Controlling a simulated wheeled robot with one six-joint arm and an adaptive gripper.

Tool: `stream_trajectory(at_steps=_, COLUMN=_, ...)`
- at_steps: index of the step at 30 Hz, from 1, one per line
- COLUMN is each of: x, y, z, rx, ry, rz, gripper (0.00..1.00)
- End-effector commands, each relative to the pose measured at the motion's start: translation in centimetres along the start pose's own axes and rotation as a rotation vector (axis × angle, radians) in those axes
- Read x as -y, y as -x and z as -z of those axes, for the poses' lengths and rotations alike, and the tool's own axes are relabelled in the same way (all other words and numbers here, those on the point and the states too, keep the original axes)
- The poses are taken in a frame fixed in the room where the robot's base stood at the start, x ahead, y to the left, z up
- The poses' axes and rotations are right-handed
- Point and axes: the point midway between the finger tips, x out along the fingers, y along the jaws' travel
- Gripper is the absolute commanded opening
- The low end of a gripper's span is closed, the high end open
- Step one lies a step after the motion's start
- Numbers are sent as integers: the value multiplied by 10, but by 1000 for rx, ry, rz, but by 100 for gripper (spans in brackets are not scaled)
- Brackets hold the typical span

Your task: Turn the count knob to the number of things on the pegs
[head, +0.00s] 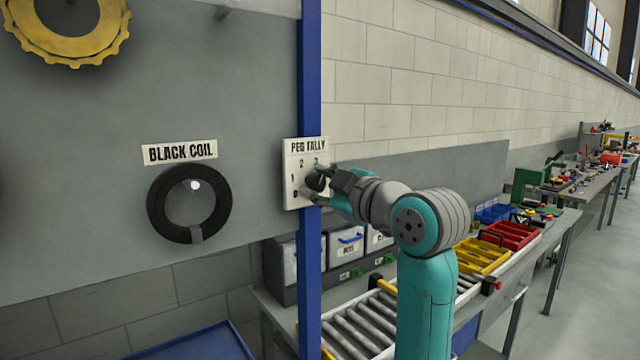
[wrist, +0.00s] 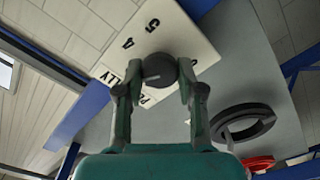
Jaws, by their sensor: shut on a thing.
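The count knob (head: 315,181) is a dark round knob on a white plate marked PEG TALLY (head: 306,148), fixed to a blue post. My gripper (head: 322,187) reaches it from the right and is shut on the knob. In the wrist view the knob (wrist: 159,68) sits between both fingertips of my gripper (wrist: 160,84). A light mark shows on the knob, but I cannot tell which number it points to. A black coil (head: 159,207) hangs on a peg under its BLACK COIL label. A yellow toothed ring (head: 78,47) hangs at the upper left, partly cut off.
The grey board (head: 90,120) ends at the blue post (head: 309,250). The wrist view shows a red thing (wrist: 258,162) beyond the coil.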

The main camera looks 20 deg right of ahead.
Motion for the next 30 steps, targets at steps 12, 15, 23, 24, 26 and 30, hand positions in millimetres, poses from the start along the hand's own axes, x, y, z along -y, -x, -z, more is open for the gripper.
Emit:
stream_trajectory(at_steps=12, x=1, y=0, z=0, rx=0, ry=54, rz=1, gripper=3)
stream_trajectory(at_steps=15, x=1, y=0, z=0, rx=0, ry=54, rz=1, gripper=3)
stream_trajectory(at_steps=23, x=1, y=0, z=0, rx=0, ry=53, rz=1, gripper=63)
stream_trajectory(at_steps=24, x=0, y=0, z=0, rx=0, ry=53, rz=1, gripper=63)
stream_trajectory(at_steps=26, x=0, y=0, z=0, rx=0, ry=53, rz=1, gripper=63)
stream_trajectory(at_steps=30, x=0, y=0, z=0, rx=0, ry=53, rz=0, gripper=63)
